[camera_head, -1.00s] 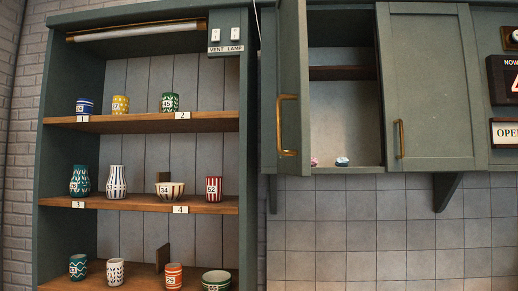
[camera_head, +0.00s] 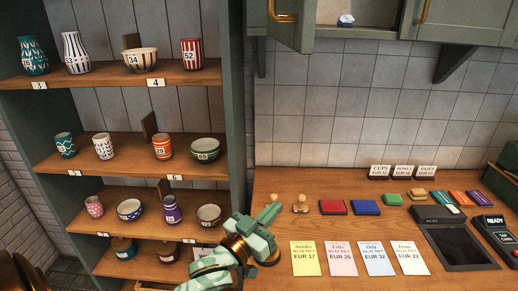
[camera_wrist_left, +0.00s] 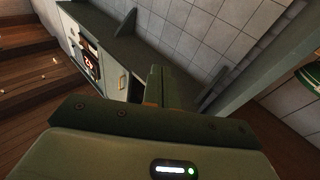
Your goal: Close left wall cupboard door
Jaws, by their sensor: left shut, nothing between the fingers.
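The left wall cupboard door (camera_head: 306,22) stands open at the top of the head view, swung out towards me, with a brass handle (camera_head: 279,12) on it. Only its lower part shows. The cupboard inside is partly visible, with a small light object (camera_head: 346,20) on its floor. My left gripper (camera_head: 271,212) is shut and empty, well below the door, over the counter's left end. Its fingers also show in the left wrist view (camera_wrist_left: 156,80).
A shelf unit (camera_head: 236,110) with cups and bowls stands close at the left. The counter (camera_head: 290,184) holds stamps, ink pads, price cards and a payment terminal (camera_head: 495,227). The right cupboard door (camera_head: 460,18) is shut. The tiled wall between is clear.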

